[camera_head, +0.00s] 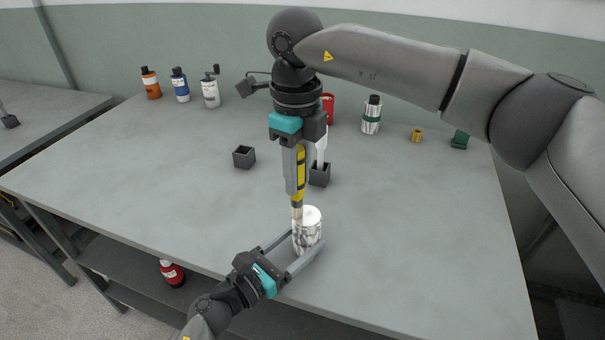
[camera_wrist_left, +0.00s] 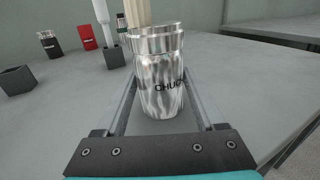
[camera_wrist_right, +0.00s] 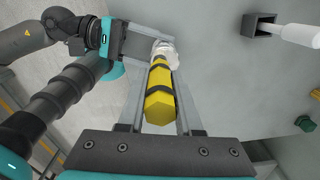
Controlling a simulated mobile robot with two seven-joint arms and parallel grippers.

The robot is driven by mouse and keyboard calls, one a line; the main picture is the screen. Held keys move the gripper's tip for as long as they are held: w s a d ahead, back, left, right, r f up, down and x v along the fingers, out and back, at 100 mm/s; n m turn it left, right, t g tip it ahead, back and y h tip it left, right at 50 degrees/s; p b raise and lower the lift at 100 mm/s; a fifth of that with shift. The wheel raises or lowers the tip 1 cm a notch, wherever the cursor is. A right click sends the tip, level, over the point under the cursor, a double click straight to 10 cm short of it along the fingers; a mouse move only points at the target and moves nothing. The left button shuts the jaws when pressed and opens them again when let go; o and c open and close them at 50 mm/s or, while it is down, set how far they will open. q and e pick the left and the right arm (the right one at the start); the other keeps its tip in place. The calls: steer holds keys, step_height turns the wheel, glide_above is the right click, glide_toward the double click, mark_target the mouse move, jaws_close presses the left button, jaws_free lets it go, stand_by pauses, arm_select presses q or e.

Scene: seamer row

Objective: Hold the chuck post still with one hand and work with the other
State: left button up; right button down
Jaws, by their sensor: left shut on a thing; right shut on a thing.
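The chuck post (camera_head: 308,228) is a shiny silver cylinder standing upright near the table's front edge. My right gripper (camera_head: 298,190) is above the post, shut on a tool with a yellow and black handle (camera_head: 301,170). The tool points down, and its pale lower end is at the post's top. In the right wrist view the handle (camera_wrist_right: 159,105) hides part of the post, so exact contact is unclear.
Two dark square holders stand behind the post, one empty (camera_head: 243,158) and one with a white-handled tool (camera_head: 321,150). Several bottles and cans line the back, including a blue bottle (camera_head: 180,85) and a green-banded can (camera_head: 371,117).

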steer(key=shift+w+d, duration=0.3)
steer(key=shift+w, duration=0.4)
steer(key=shift+s+d, duration=0.25)
steer(key=shift+d, duration=0.5)
steer(key=shift+s+d, duration=0.2)
steer(key=shift+d, duration=0.55)
steer(key=shift+w+a, duration=0.25)
steer(key=shift+a, duration=0.55)
steer(key=shift+w+a, duration=0.2)
steer(key=shift+a, duration=0.6)
steer(key=shift+s+d+f, duration=0.1)
steer(key=shift+s+d, duration=0.15)
steer(key=shift+d, duration=0.55)
steer(key=shift+s+d, duration=0.2)
steer(key=shift+d, duration=0.6)
steer(key=shift+w+a, duration=0.25)
steer(key=shift+a, duration=0.55)
steer(key=shift+w+a, duration=0.2)
steer(key=shift+a, duration=0.6)
steer(key=shift+s+d, duration=0.25)
steer(key=shift+d, duration=0.55)
steer(key=shift+s+d, duration=0.2)
steer(key=shift+d, duration=0.6)
steer(key=shift+w+a, duration=0.2)
steer(key=shift+a, duration=0.6)
steer(key=shift+w+a, duration=0.2)
steer(key=shift+a, duration=0.6)
steer(key=shift+s+d, duration=0.65)
steer(key=shift+d, duration=0.05)
